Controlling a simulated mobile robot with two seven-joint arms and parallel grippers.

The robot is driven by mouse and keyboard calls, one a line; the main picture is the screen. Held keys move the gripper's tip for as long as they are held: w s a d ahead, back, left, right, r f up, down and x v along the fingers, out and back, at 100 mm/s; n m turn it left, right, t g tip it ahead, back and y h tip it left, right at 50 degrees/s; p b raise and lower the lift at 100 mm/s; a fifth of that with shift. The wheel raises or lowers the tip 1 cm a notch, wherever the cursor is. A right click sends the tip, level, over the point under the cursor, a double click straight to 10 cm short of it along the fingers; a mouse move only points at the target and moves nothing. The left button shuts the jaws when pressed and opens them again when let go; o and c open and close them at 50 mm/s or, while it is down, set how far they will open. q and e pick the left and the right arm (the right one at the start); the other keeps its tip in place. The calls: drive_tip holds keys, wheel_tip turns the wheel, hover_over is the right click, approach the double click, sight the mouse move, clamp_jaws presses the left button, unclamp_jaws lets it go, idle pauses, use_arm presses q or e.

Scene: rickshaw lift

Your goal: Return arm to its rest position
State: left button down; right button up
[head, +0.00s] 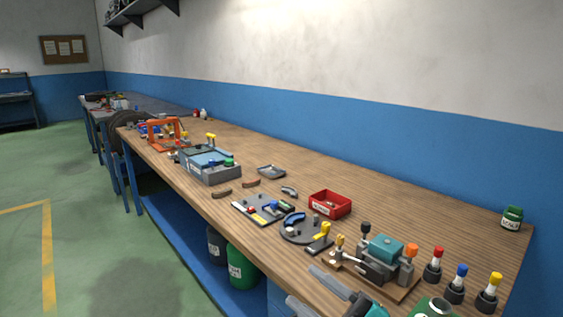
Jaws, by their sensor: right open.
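My right gripper (300,284) shows at the bottom edge, right of centre, over the front edge of the long wooden workbench (255,143). Its two grey fingers point to the upper left and stand apart, with nothing between them. Its dark and teal body is cut off by the bottom of the picture. My left gripper is not in view.
Close to the gripper stands a vise-like fixture with a teal block (386,248). Further along are a red bin (330,204), small tools and a grey-blue box (209,165). A green canister (242,266) stands below. Floor at left is clear.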

drive_tip(key=s+d+f+m+h, duration=0.4)
drive_tip(key=f+m+h, duration=0.1)
drive_tip(key=f, duration=0.4)
drive_tip(key=s+d+f+m+g+h, duration=0.1)
drive_tip(key=s+d+f+m+h, duration=0.3)
drive_tip(key=s+f+m+h, duration=0.1)
drive_tip(key=s+d+f+m+h, duration=0.4)
drive_tip(key=f+m+h, duration=0.2)
drive_tip(key=f, duration=0.6)
drive_tip(key=m, duration=0.2)
drive_tip(key=shift+s+d+f+m+g, duration=0.3)
drive_tip(key=shift+s+d+m, duration=0.05)
drive_tip(key=shift+s+m, duration=0.05)
